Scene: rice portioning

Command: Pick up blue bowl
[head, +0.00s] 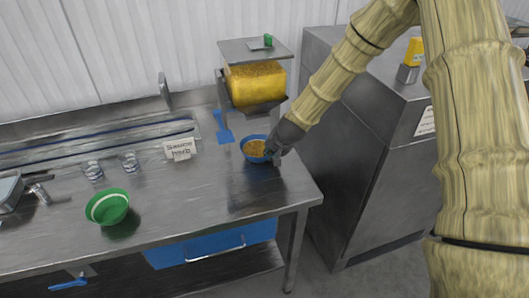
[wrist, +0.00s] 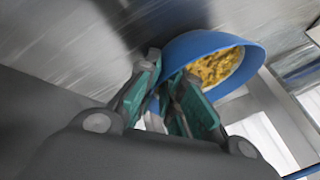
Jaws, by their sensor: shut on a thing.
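The blue bowl (head: 245,152) stands near the right end of the steel table, in front of and below the dispenser. It holds yellow-orange grains, which also show inside the blue bowl (wrist: 182,50) in the wrist view. My gripper (head: 274,152) reaches in from the right and is at the bowl's right side. In the wrist view, the fingers of my gripper (wrist: 166,93) close on the bowl's near rim, one on each side of the wall. The bowl looks tilted in the wrist view because of the camera angle. I cannot tell whether it touches the table.
The dispenser (head: 256,85) with yellow grains stands just behind the bowl. A green bowl (head: 107,208), two glasses (head: 93,171) and a sign (head: 180,149) are further left. A steel cabinet (head: 335,150) stands right of the table. The table's front middle is clear.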

